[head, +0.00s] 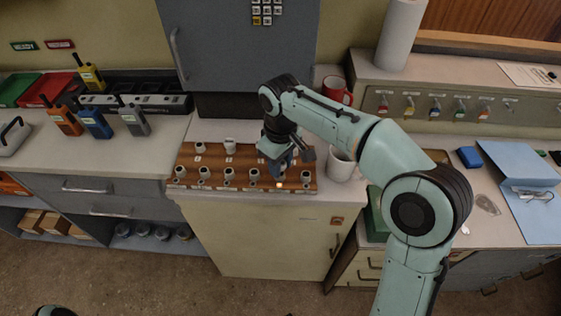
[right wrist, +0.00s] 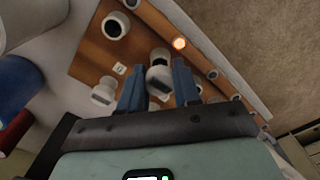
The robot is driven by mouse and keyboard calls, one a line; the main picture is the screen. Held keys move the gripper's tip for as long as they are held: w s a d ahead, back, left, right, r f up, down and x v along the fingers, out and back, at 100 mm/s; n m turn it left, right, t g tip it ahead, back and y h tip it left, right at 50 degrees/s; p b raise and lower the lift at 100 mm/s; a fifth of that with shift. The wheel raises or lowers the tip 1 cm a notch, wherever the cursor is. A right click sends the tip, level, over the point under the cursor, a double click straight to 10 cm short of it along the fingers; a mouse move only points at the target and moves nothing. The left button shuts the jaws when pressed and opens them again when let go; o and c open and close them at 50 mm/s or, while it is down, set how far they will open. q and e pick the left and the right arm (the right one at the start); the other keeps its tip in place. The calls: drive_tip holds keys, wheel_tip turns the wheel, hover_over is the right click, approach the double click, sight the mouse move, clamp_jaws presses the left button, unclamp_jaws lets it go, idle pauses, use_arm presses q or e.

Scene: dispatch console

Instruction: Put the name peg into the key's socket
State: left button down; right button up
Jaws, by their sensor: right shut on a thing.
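A wooden board (head: 243,186) carries rows of white round sockets, one of them the near-row socket (head: 229,173); a small lamp (head: 279,185) glows at its front edge. My right gripper (head: 277,172) is low over the right part of the board, pointing down. In the right wrist view its two blue fingers (right wrist: 159,88) are shut on a white name peg (right wrist: 159,73). The peg's lower end is hidden, so I cannot tell whether it touches a socket. An empty-looking socket (right wrist: 115,26) and another white piece (right wrist: 104,91) stand nearby. My left gripper is not in view.
A white mug (head: 341,165) stands close right of the board, with a red mug (head: 336,90) behind. A grey cabinet (head: 243,45) rises behind the board. Keys with coloured tags (head: 435,107) hang on the right panel. Radios (head: 97,122) stand at left; the counter between is clear.

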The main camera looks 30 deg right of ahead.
drive_tip(key=shift+f, duration=0.5)
idle(0.7)
idle(0.6)
